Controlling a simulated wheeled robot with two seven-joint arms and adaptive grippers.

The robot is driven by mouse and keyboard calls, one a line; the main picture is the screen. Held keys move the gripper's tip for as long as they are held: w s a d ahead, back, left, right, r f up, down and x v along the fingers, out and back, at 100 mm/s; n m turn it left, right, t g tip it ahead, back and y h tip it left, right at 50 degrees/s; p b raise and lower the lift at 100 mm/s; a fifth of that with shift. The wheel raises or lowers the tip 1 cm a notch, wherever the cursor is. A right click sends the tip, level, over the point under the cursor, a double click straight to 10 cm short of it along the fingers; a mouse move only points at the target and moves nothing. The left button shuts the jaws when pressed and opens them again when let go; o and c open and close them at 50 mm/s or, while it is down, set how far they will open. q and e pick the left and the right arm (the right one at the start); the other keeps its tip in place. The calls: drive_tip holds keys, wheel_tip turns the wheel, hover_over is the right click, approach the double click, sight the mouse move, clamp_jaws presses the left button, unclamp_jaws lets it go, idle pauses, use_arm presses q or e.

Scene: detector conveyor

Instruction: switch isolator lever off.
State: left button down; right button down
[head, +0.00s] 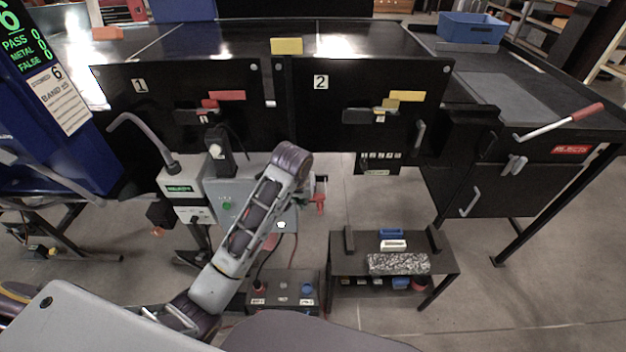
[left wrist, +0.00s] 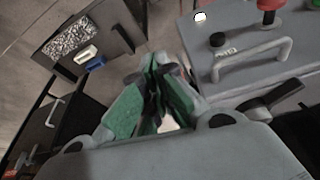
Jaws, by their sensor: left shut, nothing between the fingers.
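The grey isolator box (head: 222,190) hangs below the left black panel. A red lever-like handle (head: 320,198) shows at its right side, just right of my left wrist; I cannot tell its exact setting. My left arm crosses the front of the box. My left gripper's fingers are mostly hidden behind my wrist in the head view. In the left wrist view the left gripper (left wrist: 156,70) is shut and empty, its green pads close together, left of the grey box (left wrist: 235,85). That view does not clearly show the red handle. My right gripper is out of view.
A small black bench (head: 340,262) with blue and white blocks stands at the right. A dark pedestal box (head: 283,290) sits on the floor below the isolator. Black panels numbered 1 (head: 160,85) and 2 (head: 345,85) are above. Open floor lies between panel and bench.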

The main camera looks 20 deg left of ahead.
use_arm(q)
drive_tip(key=w+r+n, duration=0.1)
drive_tip(key=w+r, duration=0.2)
drive_tip(key=r, duration=0.3)
drive_tip(key=w+r+y, duration=0.1)
drive_tip(key=w+r, duration=0.3)
drive_tip(key=r, duration=0.2)
drive_tip(key=shift+w+d+n, duration=0.2)
drive_tip(key=shift+w+n, duration=0.1)
drive_tip(key=shift+n, duration=0.1)
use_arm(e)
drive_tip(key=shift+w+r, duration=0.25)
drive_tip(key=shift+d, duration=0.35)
use_arm(q)
wheel_tip(320, 180, down, 12)
drive_tip(key=p, duration=0.3)
drive_tip(key=shift+r, duration=0.2)
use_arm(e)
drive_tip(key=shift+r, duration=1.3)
